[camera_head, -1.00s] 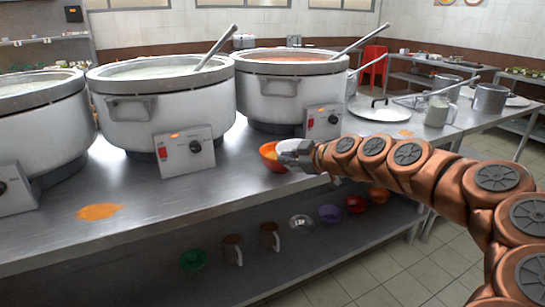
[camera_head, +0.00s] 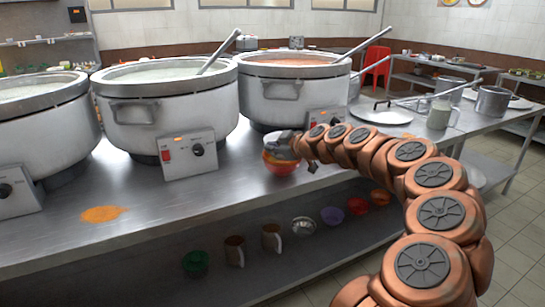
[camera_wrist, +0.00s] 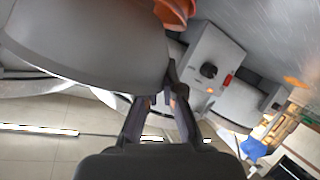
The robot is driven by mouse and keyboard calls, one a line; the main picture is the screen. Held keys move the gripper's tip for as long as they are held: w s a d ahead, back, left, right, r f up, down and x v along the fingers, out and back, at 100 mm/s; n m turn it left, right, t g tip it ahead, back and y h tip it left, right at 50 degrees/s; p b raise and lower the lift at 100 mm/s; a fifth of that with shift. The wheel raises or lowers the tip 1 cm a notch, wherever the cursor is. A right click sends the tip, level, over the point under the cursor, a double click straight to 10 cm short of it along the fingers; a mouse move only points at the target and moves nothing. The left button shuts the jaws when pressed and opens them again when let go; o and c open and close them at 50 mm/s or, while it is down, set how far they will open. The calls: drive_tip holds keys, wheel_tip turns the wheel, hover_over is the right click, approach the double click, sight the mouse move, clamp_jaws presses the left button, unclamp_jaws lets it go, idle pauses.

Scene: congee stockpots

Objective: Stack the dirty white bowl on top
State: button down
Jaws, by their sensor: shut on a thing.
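My gripper (camera_head: 287,143) is at the front of the counter, right above an orange-red bowl (camera_head: 281,168). In the wrist view its two fingers (camera_wrist: 160,103) are shut on the rim of a large, pale grey-white bowl (camera_wrist: 95,35), which fills the upper left. In the head view the white bowl is small and mostly hidden by the gripper. An orange bowl edge (camera_wrist: 173,12) shows beyond the white bowl in the wrist view. I cannot tell whether the white bowl touches the orange-red one.
Several big stockpots with control boxes, including the middle pot (camera_head: 165,105) and the right pot (camera_head: 292,92), stand close behind. An orange spill (camera_head: 103,214) lies on the counter (camera_head: 185,215). Mugs and bowls sit on the lower shelf.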

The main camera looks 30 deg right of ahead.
drive_tip(key=shift+w, duration=0.25)
drive_tip(key=shift+d+f, duration=0.1)
drive_tip(key=shift+f, duration=1.7)
drive_tip(key=c, duration=1.3)
unclamp_jaws()
drive_tip(key=v, duration=1.2)
drive_tip(key=shift+b, duration=0.35)
